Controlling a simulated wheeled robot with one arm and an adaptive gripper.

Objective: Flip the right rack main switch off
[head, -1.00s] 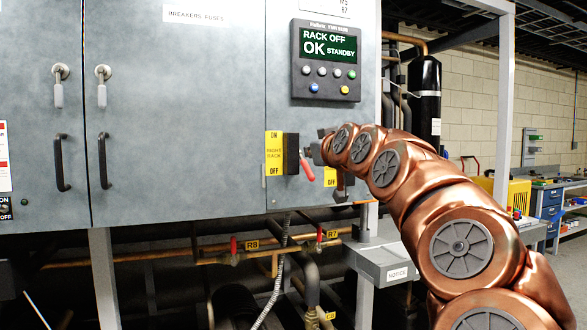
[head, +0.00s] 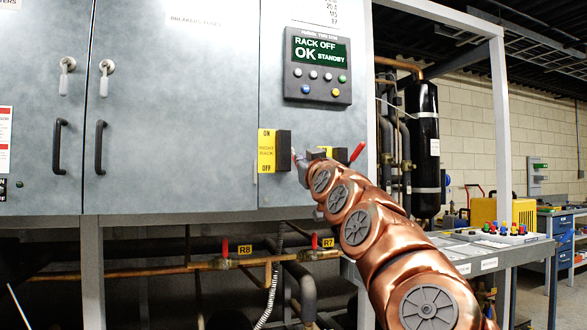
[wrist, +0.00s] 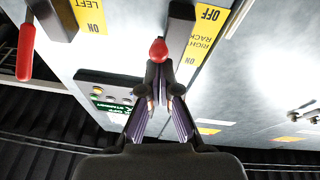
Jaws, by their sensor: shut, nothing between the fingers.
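The right rack switch is a dark box (head: 284,150) beside a yellow ON/OFF label (head: 267,151) on the grey cabinet. In the wrist view, turned upside down, its red lever (wrist: 158,49) shows nearly end-on in front of the box (wrist: 181,22). In the head view the lever is mostly hidden, so its exact angle is unclear there. My gripper (wrist: 160,78) is shut and empty, its tips right at the lever end; contact cannot be told. In the head view my gripper (head: 302,168) is just right of and below the switch box. The display (head: 320,50) reads RACK OFF, OK STANDBY.
The left rack switch's red lever (head: 357,152) stands close by on the right; it also shows in the wrist view (wrist: 25,52). Pipes with red valve handles (head: 225,246) run below the cabinet. A grey bench (head: 490,250) stands at the right.

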